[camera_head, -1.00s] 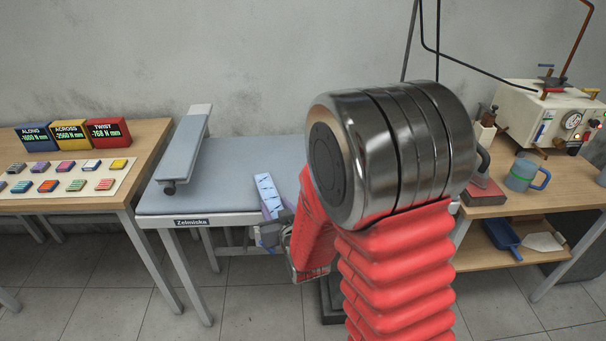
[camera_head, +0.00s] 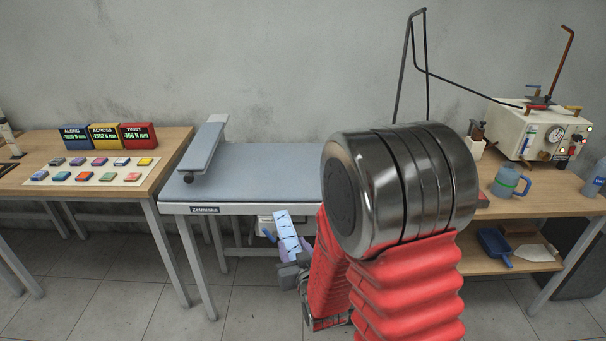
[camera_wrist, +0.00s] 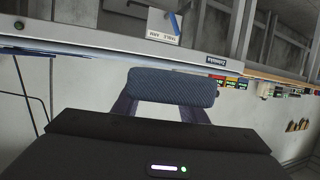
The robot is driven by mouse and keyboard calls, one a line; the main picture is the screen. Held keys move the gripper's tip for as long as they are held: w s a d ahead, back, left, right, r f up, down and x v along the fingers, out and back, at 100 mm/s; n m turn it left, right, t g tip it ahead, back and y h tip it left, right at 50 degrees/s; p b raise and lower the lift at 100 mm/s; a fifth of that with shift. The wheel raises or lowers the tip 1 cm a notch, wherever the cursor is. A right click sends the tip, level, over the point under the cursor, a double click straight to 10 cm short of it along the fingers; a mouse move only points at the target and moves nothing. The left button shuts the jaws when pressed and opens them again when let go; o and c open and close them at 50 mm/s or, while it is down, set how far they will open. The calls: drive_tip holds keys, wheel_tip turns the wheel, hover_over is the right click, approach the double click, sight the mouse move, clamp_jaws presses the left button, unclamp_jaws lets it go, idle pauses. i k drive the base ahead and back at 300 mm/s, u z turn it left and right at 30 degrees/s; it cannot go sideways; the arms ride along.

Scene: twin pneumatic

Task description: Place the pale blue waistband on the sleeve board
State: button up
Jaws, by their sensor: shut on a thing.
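The pale blue waistband (camera_head: 287,232), with dark marks, is held up at a tilt in my gripper (camera_head: 294,257). It is in front of the ironing table's front edge, apart from the sleeve board. My gripper is shut on it with purple fingers; my red arm hides part of the wrist. In the wrist view a dark blue ribbed piece (camera_wrist: 172,86) lies across between the fingers, probably the waistband in shade. The sleeve board (camera_head: 204,150) is a narrow pale grey-blue board at the left of the ironing table, raised above its surface, bare on top.
The ironing table (camera_head: 260,165) has a clear blue-grey top. A wooden table (camera_head: 165,146) at left bears coloured display boxes (camera_head: 104,136) and small swatches. A right bench holds a blue mug (camera_head: 508,182) and a white boiler (camera_head: 540,132). Open floor lies in front.

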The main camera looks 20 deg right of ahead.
sight(203, 141)
drive_tip(key=k, duration=1.35)
drive_tip(key=u, duration=0.25)
drive_tip(key=i, duration=0.7)
drive_tip(key=u, duration=0.6)
drive_tip(key=i, duration=1.2)
drive_tip(key=z, duration=0.4)
